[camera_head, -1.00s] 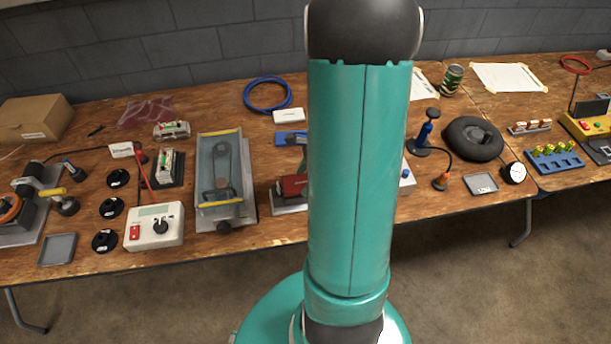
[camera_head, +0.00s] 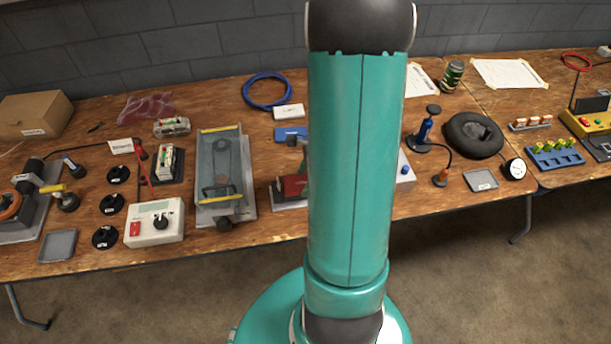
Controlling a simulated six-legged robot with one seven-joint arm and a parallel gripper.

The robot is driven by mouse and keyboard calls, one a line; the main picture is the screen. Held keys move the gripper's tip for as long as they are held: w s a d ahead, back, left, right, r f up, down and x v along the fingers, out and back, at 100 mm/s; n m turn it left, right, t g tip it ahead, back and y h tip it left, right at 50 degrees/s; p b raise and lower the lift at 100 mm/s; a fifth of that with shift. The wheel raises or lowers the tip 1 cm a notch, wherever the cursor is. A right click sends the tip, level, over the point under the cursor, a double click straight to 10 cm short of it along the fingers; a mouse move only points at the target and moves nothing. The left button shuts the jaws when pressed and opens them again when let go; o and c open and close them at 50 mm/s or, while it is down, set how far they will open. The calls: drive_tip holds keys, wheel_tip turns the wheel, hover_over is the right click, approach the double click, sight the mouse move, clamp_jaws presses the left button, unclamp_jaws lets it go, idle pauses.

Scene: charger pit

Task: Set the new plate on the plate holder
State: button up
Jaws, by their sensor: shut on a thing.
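My own teal arm link (camera_head: 350,180) stands upright in the middle of the head view and hides the table behind it. My gripper is hidden behind this link, and so is whatever it holds. I cannot pick out the new plate or the plate holder for certain. A flat blue piece (camera_head: 283,134) shows just left of my arm, with a small dark grey part (camera_head: 297,141) at its front edge. A red block on a grey base (camera_head: 292,187) lies nearer, partly covered by my arm. A pale box edge (camera_head: 404,178) shows on the right of the arm.
The wooden table (camera_head: 262,226) carries a grey tray-like fixture with yellow bars (camera_head: 222,178), a white meter box (camera_head: 155,224), several black discs (camera_head: 118,174), a blue cable coil (camera_head: 267,90) and a black ring cushion (camera_head: 474,135). Bare floor (camera_head: 450,280) lies in front.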

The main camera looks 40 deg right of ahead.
drive_tip(key=o, duration=1.1)
drive_tip(key=v, duration=1.4)
drive_tip(key=shift+a+f, duration=0.1)
